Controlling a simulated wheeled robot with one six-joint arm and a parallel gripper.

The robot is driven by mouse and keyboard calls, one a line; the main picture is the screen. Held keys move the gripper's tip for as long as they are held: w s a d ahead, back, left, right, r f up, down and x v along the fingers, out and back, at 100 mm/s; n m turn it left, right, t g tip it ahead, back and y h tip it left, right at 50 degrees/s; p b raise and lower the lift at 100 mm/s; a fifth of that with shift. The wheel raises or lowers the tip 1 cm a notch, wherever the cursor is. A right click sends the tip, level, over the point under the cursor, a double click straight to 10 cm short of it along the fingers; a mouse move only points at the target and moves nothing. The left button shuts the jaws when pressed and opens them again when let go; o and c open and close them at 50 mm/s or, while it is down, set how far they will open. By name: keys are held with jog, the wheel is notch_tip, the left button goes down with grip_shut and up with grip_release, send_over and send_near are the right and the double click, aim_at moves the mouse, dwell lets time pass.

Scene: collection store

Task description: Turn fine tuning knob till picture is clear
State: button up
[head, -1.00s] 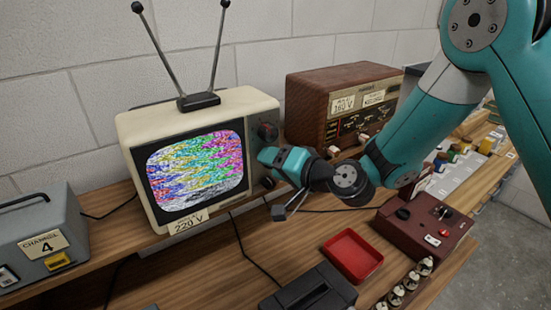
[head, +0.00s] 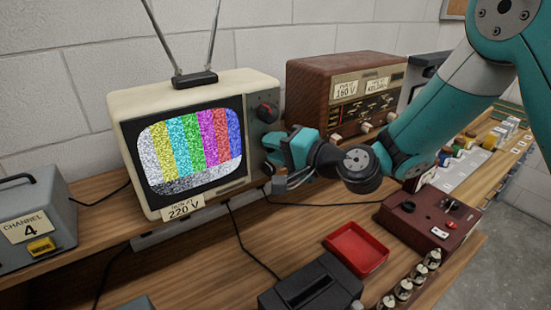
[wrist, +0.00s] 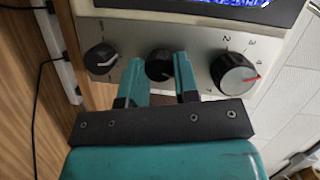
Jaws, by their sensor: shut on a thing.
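The cream television (head: 192,95) stands on the shelf, its antenna (head: 195,80) on top. Its screen (head: 190,150) shows upright colour bars covered in speckled snow, with a grey noisy band below. My gripper (head: 270,150) is at the right side of its front panel. In the wrist view, my gripper (wrist: 160,75) is shut on the middle dark knob (wrist: 158,62), a finger on each side. A smaller knob (wrist: 100,58) is to its left. A larger numbered knob (wrist: 233,72) with a red pointer is to its right. My gripper partly hides the middle knob.
A grey box marked Channel 4 (head: 35,225) stands left of the television. A brown wooden set (head: 325,85) stands behind my arm. A red tray (head: 356,248), a black box (head: 310,290) and a maroon box (head: 430,215) are on the bench. Cables run across it.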

jog(key=o, duration=0.9)
jog(key=shift+b+v, duration=5.5)
jog(key=shift+v, duration=3.2)
jog(key=shift+f, duration=0.1)
